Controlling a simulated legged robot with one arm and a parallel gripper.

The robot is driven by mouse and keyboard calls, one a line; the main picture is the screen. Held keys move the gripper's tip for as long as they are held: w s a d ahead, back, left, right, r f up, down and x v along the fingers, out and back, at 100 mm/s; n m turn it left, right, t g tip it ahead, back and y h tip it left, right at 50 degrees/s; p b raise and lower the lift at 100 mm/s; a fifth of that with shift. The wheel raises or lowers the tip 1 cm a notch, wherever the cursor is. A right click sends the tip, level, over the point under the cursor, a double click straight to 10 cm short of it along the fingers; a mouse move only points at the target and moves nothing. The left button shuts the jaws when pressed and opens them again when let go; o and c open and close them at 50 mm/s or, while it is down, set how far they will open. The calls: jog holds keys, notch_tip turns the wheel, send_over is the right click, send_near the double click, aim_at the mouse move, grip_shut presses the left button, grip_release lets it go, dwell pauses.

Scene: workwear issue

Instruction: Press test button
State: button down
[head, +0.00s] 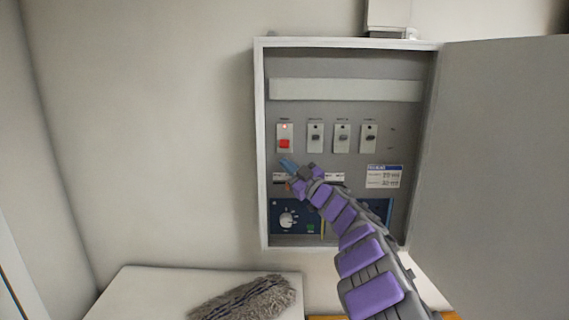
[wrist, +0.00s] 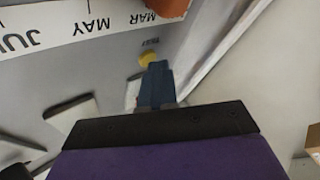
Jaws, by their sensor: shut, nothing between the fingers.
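A round yellow button (wrist: 150,59) with a small dark label beside it shows in the wrist view. The tips of my gripper (wrist: 155,75) are together with nothing between them, just below the button in the picture. I cannot tell whether they touch it. In the head view my gripper (head: 287,164) is inside the open grey cabinet (head: 259,150), at the left of the panel, just below a red rocker switch (head: 285,144). I cannot make out the yellow button there; my gripper and wrist cover part of the panel.
Several grey toggle switches (head: 316,138) sit in a row right of the red one. A dial (head: 287,219) is below. The cabinet door (head: 505,150) stands open at right. A white strip with months (wrist: 85,28) is close. A fluffy grey duster (head: 245,298) lies on a white surface (head: 140,285).

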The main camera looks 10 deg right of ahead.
jog(key=shift+s, duration=0.7)
jog(key=shift+b, duration=0.3)
jog(key=s, duration=0.2)
jog(key=s+a+b, duration=0.1)
jog(key=s, duration=0.2)
dwell(0.5)
